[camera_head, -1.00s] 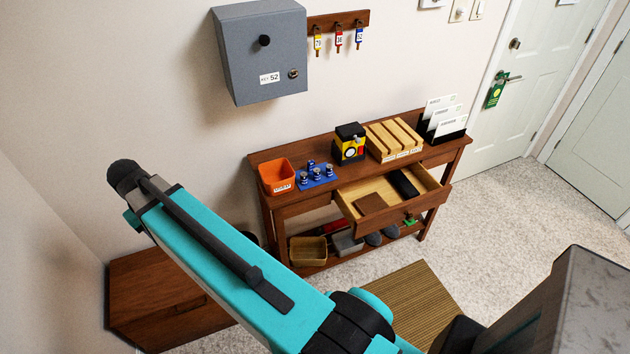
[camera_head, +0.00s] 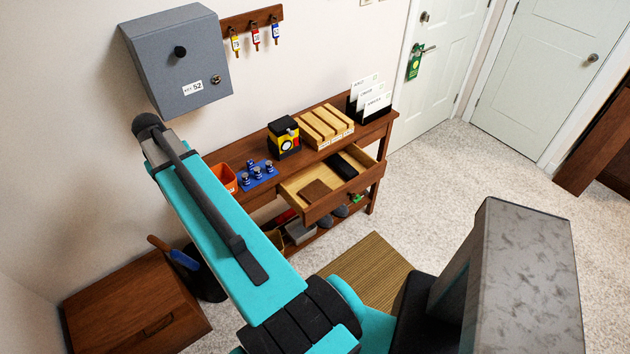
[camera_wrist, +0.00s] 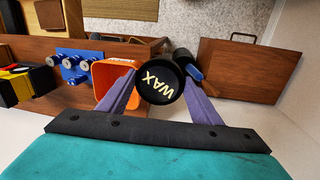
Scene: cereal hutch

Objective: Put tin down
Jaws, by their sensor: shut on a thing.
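The tin is round and dark, with "WAX" in pale letters on its face (camera_wrist: 160,82). It shows in the wrist view between the two purple fingers of my gripper (camera_wrist: 162,92), which is shut on it. The tin is held up in the air, apart from the furniture behind it. In the head view my arm covers this area, and I see neither the tin nor the fingertips there.
The hutch table (camera_head: 262,135) carries an orange bin (camera_head: 224,178), a blue stand (camera_head: 257,176), a yellow-black box (camera_head: 284,137) and a slatted wooden rack (camera_head: 322,127). Its drawer (camera_head: 325,187) is pulled open. A wooden cabinet (camera_head: 130,300) stands left; carpet (camera_head: 440,190) is clear at right.

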